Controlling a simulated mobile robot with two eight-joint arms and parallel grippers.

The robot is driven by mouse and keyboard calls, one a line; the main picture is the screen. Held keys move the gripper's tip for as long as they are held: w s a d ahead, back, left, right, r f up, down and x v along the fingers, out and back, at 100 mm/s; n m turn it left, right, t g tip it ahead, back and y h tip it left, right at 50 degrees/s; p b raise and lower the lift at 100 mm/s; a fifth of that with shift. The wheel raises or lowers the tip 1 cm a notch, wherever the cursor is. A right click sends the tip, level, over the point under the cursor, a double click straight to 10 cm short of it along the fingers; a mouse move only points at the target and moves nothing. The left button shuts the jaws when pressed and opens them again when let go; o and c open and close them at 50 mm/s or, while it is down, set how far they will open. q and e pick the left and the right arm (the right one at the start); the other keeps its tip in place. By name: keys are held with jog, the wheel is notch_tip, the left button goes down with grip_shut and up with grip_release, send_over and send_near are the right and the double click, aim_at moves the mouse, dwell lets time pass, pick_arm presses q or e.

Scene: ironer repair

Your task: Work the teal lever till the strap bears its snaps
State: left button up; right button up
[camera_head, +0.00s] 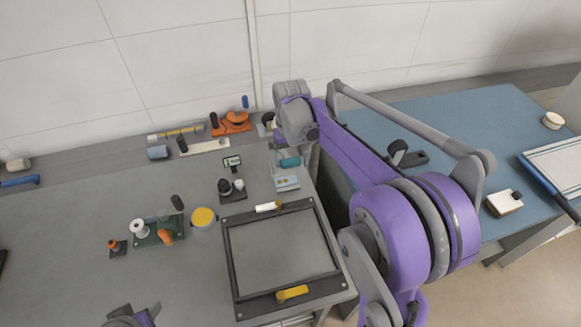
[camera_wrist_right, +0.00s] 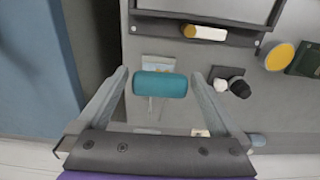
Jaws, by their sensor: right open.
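The teal lever's handle (camera_wrist_right: 160,84) is a short teal cylinder lying crosswise in the right wrist view. It also shows in the head view (camera_head: 290,162), near the bench's right edge. My right gripper (camera_wrist_right: 159,76) is open, with one finger on each side of the handle and a visible gap at both ends. A small pale plate with blue marks (camera_head: 287,183) lies beside the handle; the handle partly covers it in the wrist view. I cannot make out the strap or snaps clearly. A grey and purple part of my left arm shows at the bottom left; its jaws are not clear.
A dark frame (camera_head: 231,262) with white and yellow handles lies on the grey bench. A yellow-topped tin (camera_head: 203,218), a green board (camera_head: 150,238) with a spool, and a black stand (camera_head: 232,196) are nearby. A blue table (camera_head: 440,115) stands right, past a gap.

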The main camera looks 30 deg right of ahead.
jog(key=shift+f, duration=1.15)
grip_shut()
